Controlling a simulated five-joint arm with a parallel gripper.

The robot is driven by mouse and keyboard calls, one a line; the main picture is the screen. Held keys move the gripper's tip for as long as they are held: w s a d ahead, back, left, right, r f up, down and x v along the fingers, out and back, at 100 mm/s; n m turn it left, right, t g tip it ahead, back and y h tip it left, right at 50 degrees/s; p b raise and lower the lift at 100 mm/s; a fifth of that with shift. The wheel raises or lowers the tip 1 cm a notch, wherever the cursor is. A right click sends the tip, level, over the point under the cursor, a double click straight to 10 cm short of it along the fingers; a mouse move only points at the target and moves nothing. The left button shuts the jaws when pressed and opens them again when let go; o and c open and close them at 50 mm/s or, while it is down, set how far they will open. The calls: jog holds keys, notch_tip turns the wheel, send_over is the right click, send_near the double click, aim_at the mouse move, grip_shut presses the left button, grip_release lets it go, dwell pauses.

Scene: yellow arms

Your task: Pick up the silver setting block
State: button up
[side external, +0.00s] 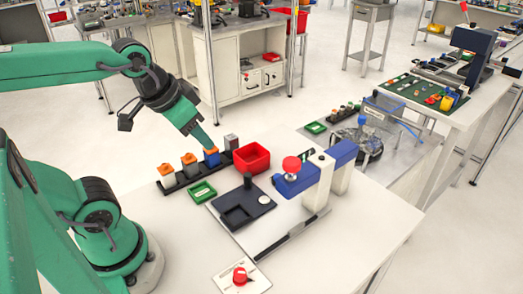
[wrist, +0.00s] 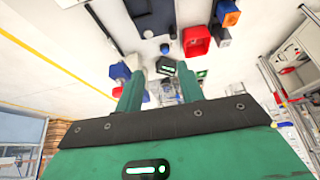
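The silver setting block (side external: 231,142) is a small grey block at the far end of the black rack (side external: 181,183) in the side view. In the wrist view it appears as a grey block (wrist: 222,38) at the upper right, outside the gap between my fingers.
A red bin (side external: 252,157) is right of the silver block. A green tray (side external: 201,192) lies in front of the rack. A blue and white press (side external: 318,178) stands to the right.

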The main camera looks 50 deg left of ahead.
jog(key=g, duration=0.5)
send_over(231, 145)
jog(key=a, duration=0.1)
jog(key=f, duration=1.4)
jog(key=shift+w+a+f, duration=0.1)
jog(key=shift+w+a, duration=0.1)
jog(key=shift+w, duration=0.1)
jog(key=shift+w+a+f, duration=0.1)
jog(key=shift+a+f, duration=0.2)
jog(key=shift+f, duration=1.4)
jog(key=shift+w+d+f, duration=0.1)
jog(key=shift+w+f, duration=0.05)
jog(key=shift+f, duration=2.45)
